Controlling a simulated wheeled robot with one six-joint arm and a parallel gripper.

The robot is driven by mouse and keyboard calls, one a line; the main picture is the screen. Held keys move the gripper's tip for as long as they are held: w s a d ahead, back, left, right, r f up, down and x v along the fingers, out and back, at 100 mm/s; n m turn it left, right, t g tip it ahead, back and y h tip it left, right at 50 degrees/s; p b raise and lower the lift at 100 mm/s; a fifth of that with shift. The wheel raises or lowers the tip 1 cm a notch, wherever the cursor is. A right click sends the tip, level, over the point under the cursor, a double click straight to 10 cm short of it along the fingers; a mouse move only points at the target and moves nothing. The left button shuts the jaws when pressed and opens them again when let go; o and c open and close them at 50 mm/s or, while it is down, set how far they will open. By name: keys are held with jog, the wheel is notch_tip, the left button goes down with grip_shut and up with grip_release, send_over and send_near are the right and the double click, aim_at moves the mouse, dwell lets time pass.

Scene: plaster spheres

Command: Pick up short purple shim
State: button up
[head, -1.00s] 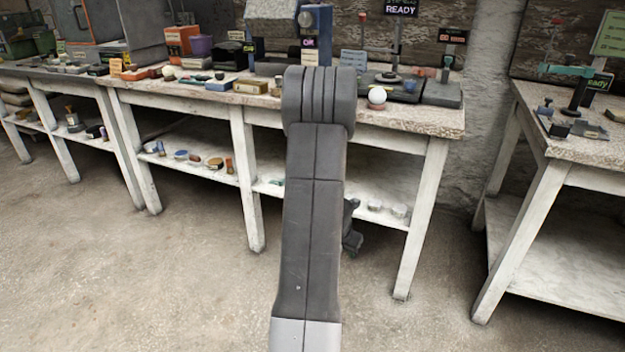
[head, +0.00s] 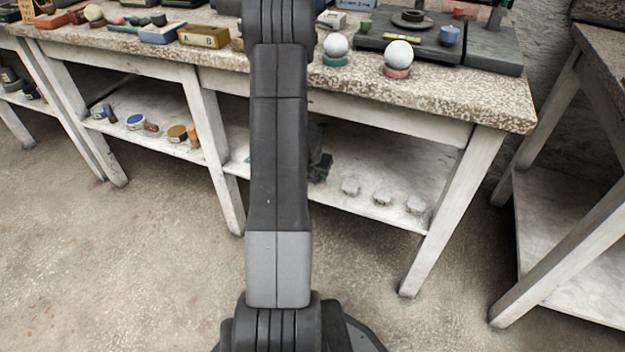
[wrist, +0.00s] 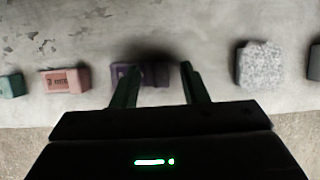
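In the wrist view a purple block (wrist: 152,77) lies on the pale shelf surface, partly in dark shadow. My gripper (wrist: 159,70) is open, with one finger on each side of the block's right part. The left finger covers some of the block, and a purple end shows to the left of that finger. I cannot tell whether the fingers touch it.
In the wrist view a pink labelled block (wrist: 66,80) and a teal block (wrist: 10,85) lie left; a speckled grey block (wrist: 259,65) lies right.

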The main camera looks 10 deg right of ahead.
jog(key=shift+f, duration=0.15)
jog(key=shift+c, duration=0.4)
grip_shut()
